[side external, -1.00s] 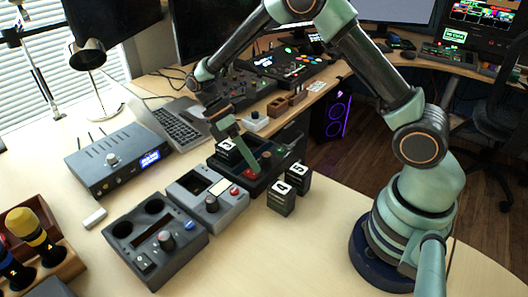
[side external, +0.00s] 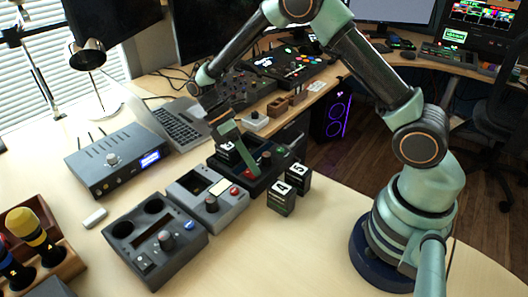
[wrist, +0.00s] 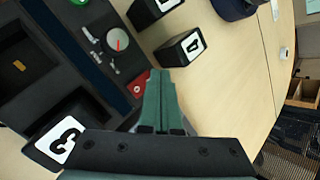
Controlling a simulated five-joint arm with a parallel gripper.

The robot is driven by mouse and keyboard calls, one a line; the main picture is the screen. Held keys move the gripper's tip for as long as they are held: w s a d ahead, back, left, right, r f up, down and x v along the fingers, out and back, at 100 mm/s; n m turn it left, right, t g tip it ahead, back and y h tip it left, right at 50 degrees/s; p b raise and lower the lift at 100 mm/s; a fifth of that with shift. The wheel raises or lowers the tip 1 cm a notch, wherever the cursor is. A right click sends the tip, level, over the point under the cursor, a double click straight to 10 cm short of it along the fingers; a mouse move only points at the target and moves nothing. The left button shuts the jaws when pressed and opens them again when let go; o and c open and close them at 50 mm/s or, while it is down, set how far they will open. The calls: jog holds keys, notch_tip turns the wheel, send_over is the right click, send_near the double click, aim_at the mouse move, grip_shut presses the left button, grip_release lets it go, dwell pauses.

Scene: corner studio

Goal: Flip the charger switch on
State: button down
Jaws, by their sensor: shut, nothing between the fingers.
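The charger (side external: 275,177) is a black box on the desk, with battery 3 (side external: 227,153) standing in it. In the wrist view the charger (wrist: 70,45) shows a round knob with a red line and a small red switch (wrist: 137,86). Battery 3 (wrist: 62,140) is at lower left there, partly hidden by my gripper's body. My gripper (wrist: 159,76) is shut and empty, green fingers together. Its tips are just right of the red switch; I cannot tell whether they touch it. In the side view my gripper (side external: 256,176) points down over the charger.
Battery 4 (side external: 281,199) and battery 5 (side external: 298,178) stand on the desk close to the charger's right. A grey device with a knob (side external: 222,213) and a dark two-hole device (side external: 140,225) stand to its left. Bare desk lies in front.

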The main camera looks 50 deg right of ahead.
dwell(0.4)
jog(key=shift+r, duration=0.65)
notch_tip(320, 180, up, 6)
dwell(0.6)
jog(key=shift+r, duration=0.15)
jog(key=s+d+r+m+t, duration=0.1)
jog(key=s+r+m+t, duration=0.2)
jog(key=r+m+t, duration=0.2)
jog(key=s+d+r+m+t, duration=0.2)
jog(key=r+m+t, duration=0.3)
jog(key=t, duration=0.3)
jog(key=shift+s+d+r+m+y, duration=0.3)
jog(key=shift+s+r+m+y, duration=0.1)
jog(key=shift+s+r, duration=0.15)
